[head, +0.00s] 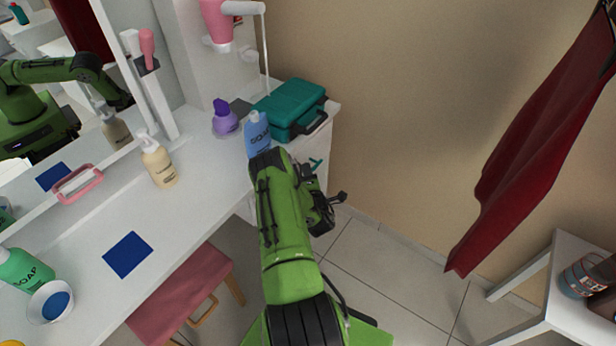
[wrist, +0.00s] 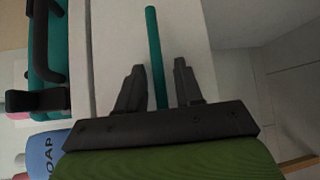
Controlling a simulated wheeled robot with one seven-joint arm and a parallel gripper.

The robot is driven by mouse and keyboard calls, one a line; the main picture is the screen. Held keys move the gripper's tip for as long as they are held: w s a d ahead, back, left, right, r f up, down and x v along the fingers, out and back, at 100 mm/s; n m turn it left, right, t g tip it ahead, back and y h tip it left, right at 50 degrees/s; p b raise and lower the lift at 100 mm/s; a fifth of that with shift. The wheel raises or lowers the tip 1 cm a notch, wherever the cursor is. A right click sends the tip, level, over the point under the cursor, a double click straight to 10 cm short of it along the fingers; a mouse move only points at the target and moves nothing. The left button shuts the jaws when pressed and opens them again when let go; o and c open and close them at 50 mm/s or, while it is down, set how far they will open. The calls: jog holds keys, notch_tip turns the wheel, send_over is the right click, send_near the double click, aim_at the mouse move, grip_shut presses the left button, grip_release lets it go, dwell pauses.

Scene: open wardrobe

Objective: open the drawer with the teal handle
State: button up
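The teal handle (wrist: 153,40) is a thin straight bar on a white drawer front (wrist: 186,30) in the wrist view. My gripper (wrist: 159,65) is open, with one dark finger on each side of the bar. The bar passes between the fingers without visible contact; how deep they reach around it is hard to tell. In the head view, part of the teal handle (head: 316,164) shows at the end of the white desk, just beyond my green arm. My arm hides most of the drawer front there, and the fingers are not clear in that view.
A pink stool (head: 185,290) is left of my arm. Tiled floor (head: 385,270) is clear to the right.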

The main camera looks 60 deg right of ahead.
jog(key=shift+c, duration=0.4)
grip_shut()
jog(key=shift+s, duration=0.1)
